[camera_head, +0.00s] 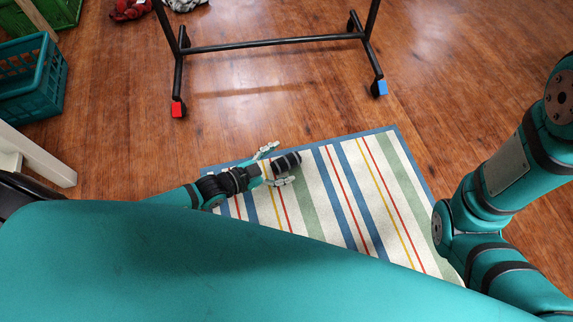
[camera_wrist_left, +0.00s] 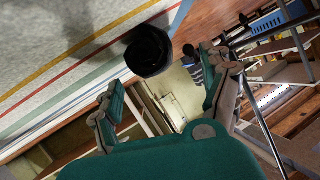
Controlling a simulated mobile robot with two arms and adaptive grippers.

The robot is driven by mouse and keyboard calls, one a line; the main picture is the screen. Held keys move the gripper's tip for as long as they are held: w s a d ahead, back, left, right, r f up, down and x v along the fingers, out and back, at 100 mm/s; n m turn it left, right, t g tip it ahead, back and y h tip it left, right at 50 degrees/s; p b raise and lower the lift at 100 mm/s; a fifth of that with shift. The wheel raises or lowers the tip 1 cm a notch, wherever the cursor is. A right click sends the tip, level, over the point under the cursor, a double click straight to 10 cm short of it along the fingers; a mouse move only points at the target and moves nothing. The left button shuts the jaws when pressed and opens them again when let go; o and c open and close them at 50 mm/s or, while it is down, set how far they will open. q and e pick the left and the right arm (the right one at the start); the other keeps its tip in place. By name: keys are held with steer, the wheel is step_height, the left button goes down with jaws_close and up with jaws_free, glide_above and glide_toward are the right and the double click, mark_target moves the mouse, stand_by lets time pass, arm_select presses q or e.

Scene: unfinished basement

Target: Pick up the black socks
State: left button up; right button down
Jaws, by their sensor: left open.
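The black socks (camera_head: 287,161) show as a small dark bundle on the striped rug. They also show in the left wrist view as a dark rounded lump (camera_wrist_left: 148,50) against the rug. My left gripper (camera_head: 279,164) is open, with its fingers on either side of the near end of the bundle in the head view. In the left wrist view the open left gripper (camera_wrist_left: 158,82) has the bundle just beyond and between its fingertips. I cannot tell whether the fingers touch it. My right arm shows at the right, but its gripper is out of view.
The striped rug (camera_head: 320,205) lies on a wooden floor. A black wheeled rack (camera_head: 275,44) stands beyond it, with red and blue pieces at its feet. A teal crate (camera_head: 32,75), a green crate (camera_head: 22,18) and a red cloth (camera_head: 130,9) are at the upper left.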

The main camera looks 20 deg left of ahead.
mark_target(292, 160)
arm_select(q)
steer(key=b+x, duration=0.3)
steer(key=shift+d+f, duration=0.2)
steer(key=shift+f, duration=0.3)
steer(key=shift+w+d+b, duration=0.35)
steer(key=shift+w+b, duration=0.1)
steer(key=shift+b, duration=0.05)
steer(key=c, duration=1.3)
steer(key=shift+o, duration=0.2)
